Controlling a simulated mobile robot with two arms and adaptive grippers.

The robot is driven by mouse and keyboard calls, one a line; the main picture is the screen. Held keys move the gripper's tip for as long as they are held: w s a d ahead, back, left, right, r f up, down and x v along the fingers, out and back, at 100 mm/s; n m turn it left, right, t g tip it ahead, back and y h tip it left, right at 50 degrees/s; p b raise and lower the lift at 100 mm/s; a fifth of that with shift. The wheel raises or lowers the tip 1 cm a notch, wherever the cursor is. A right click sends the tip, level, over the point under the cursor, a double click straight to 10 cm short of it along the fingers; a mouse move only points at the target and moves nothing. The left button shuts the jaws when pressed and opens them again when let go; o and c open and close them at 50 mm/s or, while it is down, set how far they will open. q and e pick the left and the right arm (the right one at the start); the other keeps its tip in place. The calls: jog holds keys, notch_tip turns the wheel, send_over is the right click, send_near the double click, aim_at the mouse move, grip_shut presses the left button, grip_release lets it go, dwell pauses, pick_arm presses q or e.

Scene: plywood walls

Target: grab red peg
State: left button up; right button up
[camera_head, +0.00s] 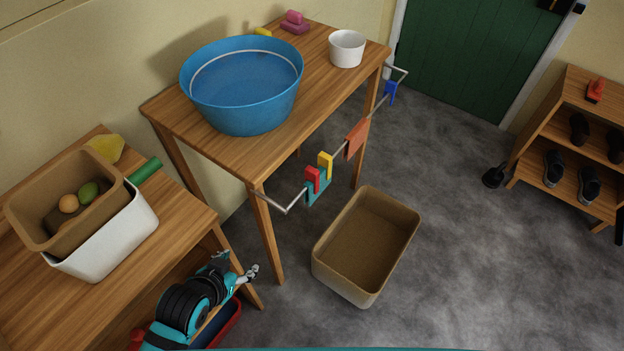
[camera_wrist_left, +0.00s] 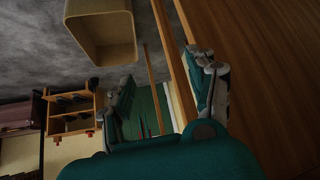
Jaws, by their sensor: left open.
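The red peg (camera_head: 312,179) sits on the metal rail along the front of the tall wooden table, clipped at the top of a teal cloth (camera_head: 318,194). A yellow peg (camera_head: 325,163) is just to its right on the same cloth. My left gripper (camera_head: 254,272) is open and empty, low beside the near table leg, below and to the left of the red peg and apart from it. Its fingers also show in the left wrist view (camera_wrist_left: 212,72). The red peg cannot be made out in the wrist view. My right gripper is not in view.
An orange cloth (camera_head: 357,138) and a blue peg (camera_head: 390,92) are farther along the rail. A blue tub (camera_head: 240,113) and a white bowl (camera_head: 347,50) stand on the table. A tan bin (camera_head: 338,273) is on the floor. A lower table with boxes (camera_head: 110,245) is at left.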

pick_arm(q)
jog(key=w+d+r+m+t+h, duration=0.2)
jog(key=w+d+r+t+h, duration=0.1)
jog(key=w+d+r+t, duration=0.1)
jog(key=m+t+h, duration=0.2)
jog(key=t+h, duration=0.1)
jog(key=h, duration=0.2)
send_near(310, 175)
jog(key=x, duration=0.5)
jog(key=shift+a, duration=0.15)
jog(key=shift+x, duration=3.05)
jog(key=shift+s+r, duration=0.1)
jog(key=shift+s, duration=0.05)
jog(key=shift+c, duration=0.4)
jog(key=c, duration=0.9)
